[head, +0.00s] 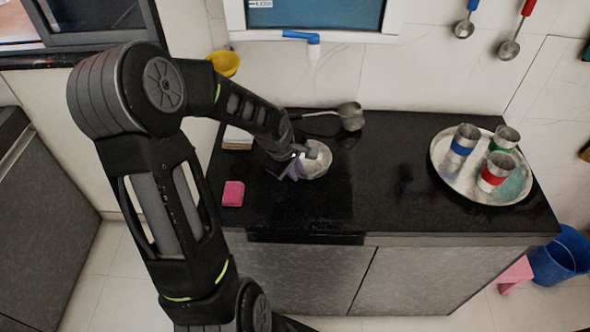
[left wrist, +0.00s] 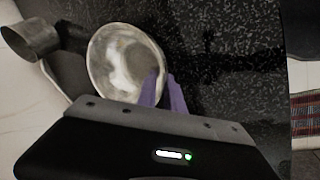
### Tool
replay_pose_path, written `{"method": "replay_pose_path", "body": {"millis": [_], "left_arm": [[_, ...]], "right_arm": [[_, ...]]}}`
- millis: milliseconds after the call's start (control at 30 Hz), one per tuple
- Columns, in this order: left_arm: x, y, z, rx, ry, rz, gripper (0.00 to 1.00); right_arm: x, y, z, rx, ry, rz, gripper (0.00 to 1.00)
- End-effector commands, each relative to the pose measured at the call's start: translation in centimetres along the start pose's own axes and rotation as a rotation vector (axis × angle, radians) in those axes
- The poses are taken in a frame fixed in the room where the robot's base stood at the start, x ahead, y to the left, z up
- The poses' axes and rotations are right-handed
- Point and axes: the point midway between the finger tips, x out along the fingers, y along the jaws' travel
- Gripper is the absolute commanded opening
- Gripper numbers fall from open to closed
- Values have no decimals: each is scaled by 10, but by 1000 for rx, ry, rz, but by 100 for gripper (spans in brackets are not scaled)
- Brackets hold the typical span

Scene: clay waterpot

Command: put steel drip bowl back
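The steel drip bowl (head: 318,160) is a small shallow round bowl at the left-middle of the black counter. It also shows in the left wrist view (left wrist: 118,58). My left gripper (head: 297,170) reaches down to the bowl's near-left side. In the left wrist view its purple fingers (left wrist: 163,88) are close together at the rim, one inside the bowl and one outside, with the rim between them. I cannot tell whether the bowl touches the counter. My right gripper is not in view.
A long-handled steel pot (head: 350,115) lies behind the bowl. A pink sponge (head: 233,193) is at the left. A round steel tray (head: 447,170) with three banded cups stands at the right. The counter's middle (head: 385,185) is clear. A blue tap (head: 312,40) sits above.

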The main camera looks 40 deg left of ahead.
Motion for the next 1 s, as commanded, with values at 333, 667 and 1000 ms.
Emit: {"method": "replay_pose_path", "body": {"millis": [333,667,1000], "left_arm": [[0,0,0,0,0,0,25],[-21,2,-1,-1,3,2,25],[-91,2,-1,0,4,5,25]], "right_arm": [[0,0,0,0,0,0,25],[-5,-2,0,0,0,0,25],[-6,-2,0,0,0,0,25]]}}
